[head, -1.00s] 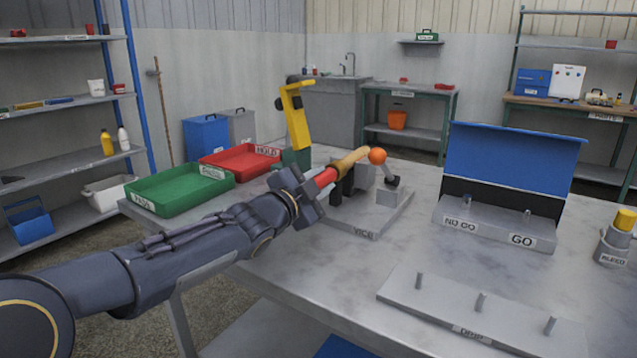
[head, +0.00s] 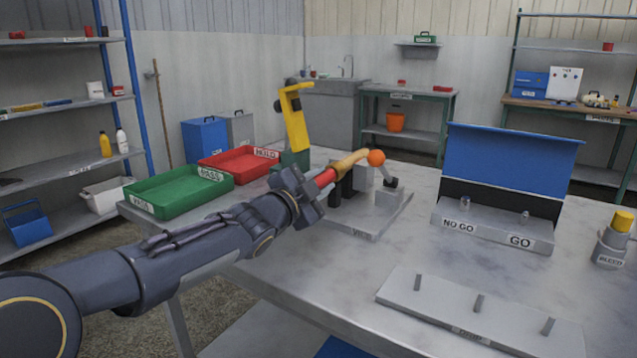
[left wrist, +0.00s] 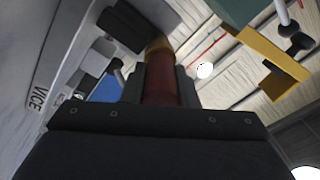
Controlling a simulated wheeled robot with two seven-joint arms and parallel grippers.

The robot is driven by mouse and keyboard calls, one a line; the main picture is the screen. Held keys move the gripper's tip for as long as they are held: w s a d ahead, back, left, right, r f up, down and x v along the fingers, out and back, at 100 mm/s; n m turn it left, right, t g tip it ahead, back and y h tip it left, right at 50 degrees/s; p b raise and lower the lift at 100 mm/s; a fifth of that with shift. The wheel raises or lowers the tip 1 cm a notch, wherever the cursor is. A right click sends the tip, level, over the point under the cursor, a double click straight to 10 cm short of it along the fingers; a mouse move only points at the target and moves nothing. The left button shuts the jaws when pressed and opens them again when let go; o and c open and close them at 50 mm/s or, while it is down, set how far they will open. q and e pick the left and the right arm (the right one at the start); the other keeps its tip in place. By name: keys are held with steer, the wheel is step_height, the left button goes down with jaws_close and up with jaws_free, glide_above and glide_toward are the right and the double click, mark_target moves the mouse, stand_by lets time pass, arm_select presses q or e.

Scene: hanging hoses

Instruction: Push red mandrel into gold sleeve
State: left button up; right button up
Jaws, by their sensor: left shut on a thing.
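My left gripper (head: 309,190) is shut on the red mandrel (head: 325,178), at the vice. My right gripper is out of view.
A green tray (head: 150,205) and a red tray (head: 222,166) lie left of a yellow-topped green stand (head: 296,120). The NO GO/GO block (head: 495,232) with a blue panel, a pegged plate (head: 450,312) and a yellow-capped post (head: 614,240) stand right. The table's middle is clear.

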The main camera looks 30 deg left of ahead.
arm_select(q)
steer(key=o, duration=1.1)
steer(key=shift+w+d, duration=0.15)
steer(key=shift+w, duration=0.05)
steer(key=shift+s, duration=0.1)
steer(key=s, duration=0.2)
steer(key=s+p, duration=0.1)
steer(key=s, duration=0.4)
steer(key=shift+s+a+f, duration=0.25)
steer(key=shift+s+a, duration=0.05)
steer(key=shift+a, duration=0.05)
steer(key=shift+s, duration=0.1)
